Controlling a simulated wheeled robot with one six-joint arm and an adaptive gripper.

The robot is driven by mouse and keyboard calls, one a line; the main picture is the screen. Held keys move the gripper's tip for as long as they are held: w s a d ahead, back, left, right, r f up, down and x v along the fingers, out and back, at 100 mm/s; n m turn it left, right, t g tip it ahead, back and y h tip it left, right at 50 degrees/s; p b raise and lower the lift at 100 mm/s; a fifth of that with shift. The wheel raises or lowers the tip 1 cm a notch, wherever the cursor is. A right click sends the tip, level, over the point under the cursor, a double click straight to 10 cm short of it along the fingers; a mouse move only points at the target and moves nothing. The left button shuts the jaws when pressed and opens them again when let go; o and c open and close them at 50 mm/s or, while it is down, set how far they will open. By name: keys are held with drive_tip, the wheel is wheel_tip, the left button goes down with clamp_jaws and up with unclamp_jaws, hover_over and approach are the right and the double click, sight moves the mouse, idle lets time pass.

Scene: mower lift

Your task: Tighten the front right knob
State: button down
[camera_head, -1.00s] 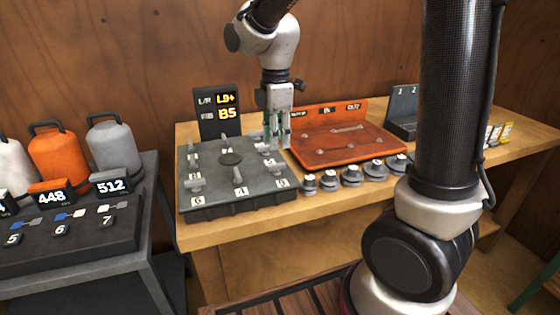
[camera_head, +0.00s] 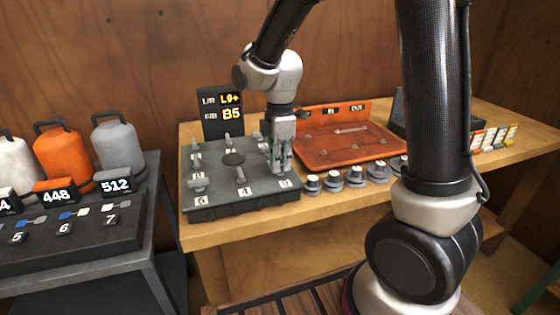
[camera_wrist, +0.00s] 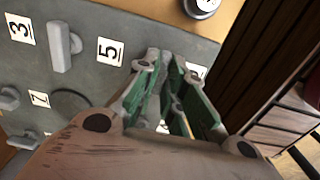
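The grey knob board (camera_head: 240,205) lies on the wooden bench, with several grey bar-shaped knobs and white number labels on its top. My gripper (camera_head: 280,168) is over the board's front right corner, pointing down, close above the label there. In the wrist view the green-padded fingers (camera_wrist: 178,100) stand apart, with a gap between them. The wrist view also shows a neighbouring upright knob (camera_wrist: 62,48). A black display (camera_head: 222,113) behind the board reads L9+ and B5.
An orange tray (camera_head: 345,150) stands right of the board, and several grey round knobs (camera_head: 333,181) line the bench's front edge beside it.

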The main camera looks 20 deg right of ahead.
idle(0.4)
drive_tip(key=m, duration=0.4)
drive_tip(key=shift+m, duration=0.3)
drive_tip(key=m, duration=0.4)
drive_tip(key=shift+m, duration=0.3)
drive_tip(key=m, duration=0.4)
drive_tip(key=shift+m, duration=2.4)
drive_tip(key=c, duration=1.5)
unclamp_jaws()
